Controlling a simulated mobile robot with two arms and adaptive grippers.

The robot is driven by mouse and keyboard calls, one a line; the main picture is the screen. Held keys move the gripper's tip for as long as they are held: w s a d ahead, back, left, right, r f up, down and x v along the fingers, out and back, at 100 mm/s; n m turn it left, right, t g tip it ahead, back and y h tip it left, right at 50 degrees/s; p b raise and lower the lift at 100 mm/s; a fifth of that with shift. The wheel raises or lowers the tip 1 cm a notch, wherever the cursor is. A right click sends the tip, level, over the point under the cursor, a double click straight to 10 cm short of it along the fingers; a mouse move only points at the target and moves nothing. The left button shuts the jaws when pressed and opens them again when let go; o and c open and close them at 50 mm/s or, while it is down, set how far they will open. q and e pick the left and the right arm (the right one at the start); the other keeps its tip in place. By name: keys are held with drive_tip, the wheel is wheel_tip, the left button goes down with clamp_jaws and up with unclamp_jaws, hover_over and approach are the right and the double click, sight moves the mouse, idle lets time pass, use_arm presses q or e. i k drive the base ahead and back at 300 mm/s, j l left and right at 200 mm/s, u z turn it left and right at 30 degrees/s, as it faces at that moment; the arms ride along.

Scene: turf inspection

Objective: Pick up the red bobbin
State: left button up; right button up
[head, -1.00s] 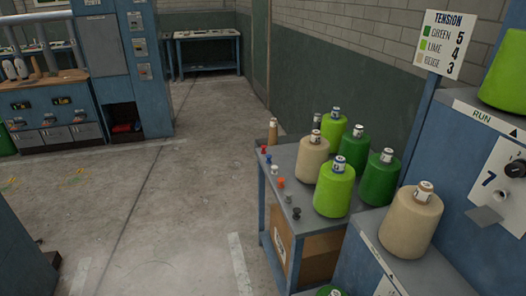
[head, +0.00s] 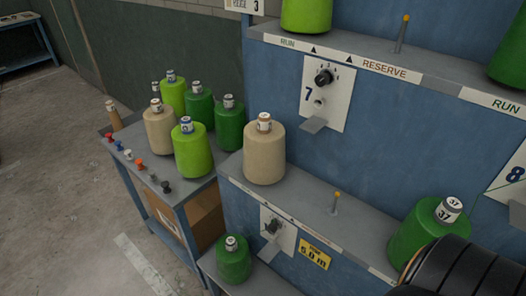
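A small red bobbin (head: 109,138) stands near the left edge of the small blue table (head: 201,187) in the head view. It is at the far end of a row of small bobbins: blue (head: 119,146), white (head: 128,155), orange (head: 140,165), grey (head: 153,178) and black (head: 166,187). The red bobbin is tiny in the picture but not covered. Neither gripper is in view. A black rounded part, likely of my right arm, shows at the bottom right, well away from the red bobbin.
Lime, green and beige yarn cones (head: 193,150) crowd the table behind the row. A blue machine (head: 380,130) with stepped shelves stands at the right, holding a beige cone (head: 264,155) and a green cone (head: 422,228). A cardboard box (head: 197,215) is under the tabletop. Floor at the left is open.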

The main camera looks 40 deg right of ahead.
sight(108, 136)
drive_tip(key=z, duration=0.3)
drive_tip(key=i+j+z, duration=0.15)
drive_tip(key=z, duration=0.2)
drive_tip(key=i+j+z, duration=0.15)
drive_tip(key=j+z, duration=0.2)
drive_tip(key=i+j+z, duration=0.1)
drive_tip(key=j+z, duration=0.25)
drive_tip(key=l, duration=0.1)
